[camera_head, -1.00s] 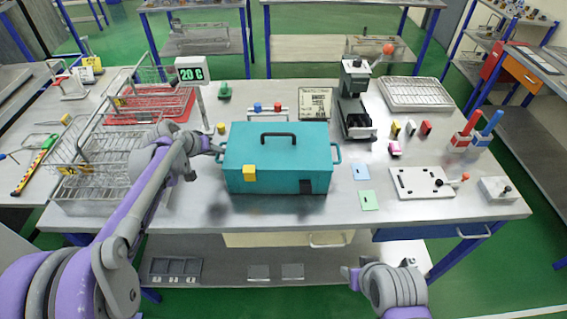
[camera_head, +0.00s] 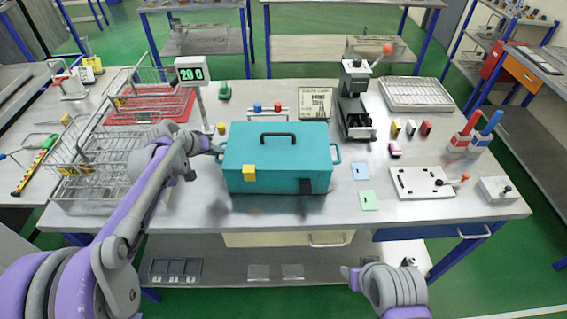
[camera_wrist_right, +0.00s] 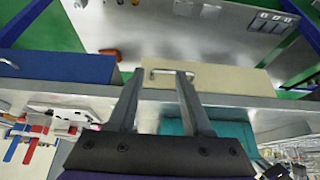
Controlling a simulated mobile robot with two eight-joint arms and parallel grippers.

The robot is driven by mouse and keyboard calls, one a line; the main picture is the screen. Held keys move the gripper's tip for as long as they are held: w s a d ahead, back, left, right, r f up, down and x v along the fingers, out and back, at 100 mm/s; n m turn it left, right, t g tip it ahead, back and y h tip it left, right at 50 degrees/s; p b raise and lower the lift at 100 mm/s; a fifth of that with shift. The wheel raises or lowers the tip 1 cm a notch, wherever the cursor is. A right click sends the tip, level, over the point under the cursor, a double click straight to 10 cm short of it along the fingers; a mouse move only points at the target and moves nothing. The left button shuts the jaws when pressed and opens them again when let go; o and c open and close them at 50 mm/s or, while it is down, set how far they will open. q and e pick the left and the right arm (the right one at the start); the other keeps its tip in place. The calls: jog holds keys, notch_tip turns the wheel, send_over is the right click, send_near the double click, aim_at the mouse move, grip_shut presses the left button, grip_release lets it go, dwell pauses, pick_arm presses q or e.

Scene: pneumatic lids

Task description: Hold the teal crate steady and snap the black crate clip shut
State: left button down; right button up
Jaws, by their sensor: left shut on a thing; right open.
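The teal crate (camera_head: 280,152) stands lid-down on the steel bench, with a black handle (camera_head: 279,136) on top. A black crate clip (camera_head: 306,186) sits low on its front face at the right, and a yellow clip (camera_head: 249,172) is at the left. I cannot tell the black clip's exact angle. My left gripper (camera_head: 215,149) is shut on the crate's left side handle. My right gripper (camera_head: 350,276) is open and empty in front of the bench, apart from the crate. Its fingers show in the right wrist view (camera_wrist_right: 158,80), with part of the teal crate (camera_wrist_right: 232,126) behind.
Wire baskets (camera_head: 90,165) stand left of the crate. Blue and green cards (camera_head: 367,199) and a white toggle-clamp plate (camera_head: 422,183) lie to the right. The bench front edge lies between my right gripper and the crate.

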jog(key=shift+w, duration=0.15)
jog(key=c, duration=0.4)
jog(key=shift+w+f, duration=0.15)
jog(key=shift+w, duration=0.2)
jog(key=shift+c, duration=1)
jog(key=w, duration=0.1)
jog(key=w+t+h, duration=0.1)
jog(key=w, duration=0.1)
jog(key=shift+w+a+f+m, duration=0.1)
jog(key=shift+a+f+m, duration=0.15)
jog(key=shift+f+m, duration=0.05)
grip_shut()
jog(key=w+a+r+t, duration=0.3)
jog(key=w+a+t, duration=0.4)
jog(key=a, duration=0.3)
jog(key=shift+y, duration=0.3)
jog(key=shift+w+f, duration=0.15)
jog(key=shift+w, duration=1.75)
jog(key=shift+w+f, duration=0.1)
jog(key=shift+w, duration=1.75)
